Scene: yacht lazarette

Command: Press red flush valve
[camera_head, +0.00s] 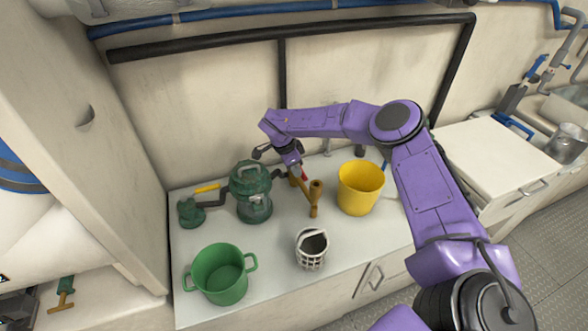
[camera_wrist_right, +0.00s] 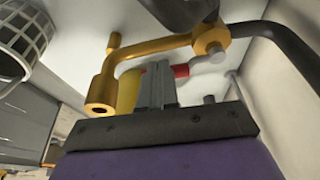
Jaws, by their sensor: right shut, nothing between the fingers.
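The red flush valve (camera_head: 304,176) shows as a small red piece by the brass pipe fitting (camera_head: 315,195) on the white counter. In the right wrist view the red part (camera_wrist_right: 181,71) sits on a grey pipe, just beyond my finger tips and partly hidden behind the brass pipe (camera_wrist_right: 150,48). My right gripper (camera_head: 296,168) is shut and empty, pointing down close to the fitting. Its closed fingers (camera_wrist_right: 157,84) show in the right wrist view near the red part; I cannot tell whether they touch it. My left gripper is not in view.
A green lantern-like pump (camera_head: 252,190) stands left of my right gripper, a yellow bucket (camera_head: 360,187) right of it. A white basket (camera_head: 312,249) and a green pot (camera_head: 220,273) are nearer the front. A black pipe (camera_head: 282,75) runs down the wall behind.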

